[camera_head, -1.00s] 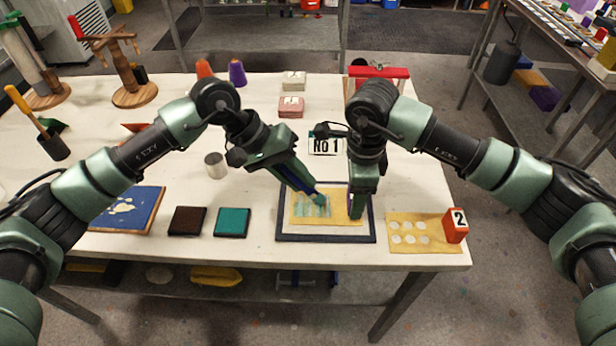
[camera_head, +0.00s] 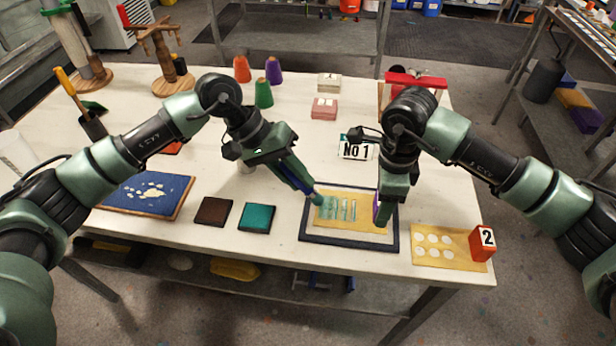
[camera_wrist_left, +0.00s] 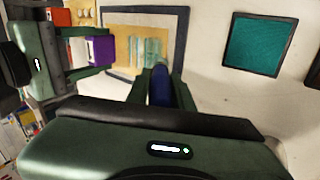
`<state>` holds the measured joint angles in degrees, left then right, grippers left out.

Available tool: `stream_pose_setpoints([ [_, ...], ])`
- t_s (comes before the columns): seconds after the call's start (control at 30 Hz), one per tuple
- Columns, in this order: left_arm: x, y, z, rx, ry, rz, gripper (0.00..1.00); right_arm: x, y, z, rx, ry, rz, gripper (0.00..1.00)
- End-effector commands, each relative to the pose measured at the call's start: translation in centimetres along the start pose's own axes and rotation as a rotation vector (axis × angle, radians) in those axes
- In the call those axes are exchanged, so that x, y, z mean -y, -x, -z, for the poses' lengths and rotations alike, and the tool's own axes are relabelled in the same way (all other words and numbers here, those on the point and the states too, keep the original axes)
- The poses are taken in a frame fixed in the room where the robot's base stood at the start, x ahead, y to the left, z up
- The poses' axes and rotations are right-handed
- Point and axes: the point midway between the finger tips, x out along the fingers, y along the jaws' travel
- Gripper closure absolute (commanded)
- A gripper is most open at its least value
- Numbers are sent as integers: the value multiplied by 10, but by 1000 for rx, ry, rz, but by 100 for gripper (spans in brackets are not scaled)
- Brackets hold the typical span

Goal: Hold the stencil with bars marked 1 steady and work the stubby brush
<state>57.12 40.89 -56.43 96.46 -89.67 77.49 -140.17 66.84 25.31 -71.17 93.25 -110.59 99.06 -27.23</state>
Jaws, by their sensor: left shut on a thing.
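The stencil with bars (camera_head: 350,226) is a yellow plate on a dark-framed board (camera_head: 345,243); its bars show teal. My left gripper (camera_head: 298,181) is shut on the stubby brush (camera_head: 310,192), which has a dark blue handle. The brush's tip is at the left end of the bars; I cannot tell whether it touches. The brush (camera_wrist_left: 160,88) also shows in the left wrist view. My right gripper (camera_head: 384,212) is at the stencil's right end, closed around a purple block (camera_wrist_left: 98,50) there. The block's number is hidden.
A second yellow stencil (camera_head: 428,258) with round holes and an orange block marked 2 (camera_head: 483,243) lies to the right. Teal (camera_head: 257,217) and brown (camera_head: 214,211) pads and a blue board (camera_head: 120,196) lie left.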

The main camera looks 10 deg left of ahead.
Motion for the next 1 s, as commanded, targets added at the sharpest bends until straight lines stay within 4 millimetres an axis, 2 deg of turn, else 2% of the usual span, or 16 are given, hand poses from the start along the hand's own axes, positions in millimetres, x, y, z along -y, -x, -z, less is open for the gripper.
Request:
stream_pose_setpoints([
  [0.1, 5, 4, 0, 0, 0, -1, 100, 0, 0, 0, -1, -1, 0, 85],
  [0.47, 2, 7, 0, -1, -2, -2, 100, 0, 0, 0, -1, -1, 0, 85],
  [1.0, -27, 49, 4, -4, -3, -2, 100, 0, 0, 0, -1, -1, 0, 85],
])
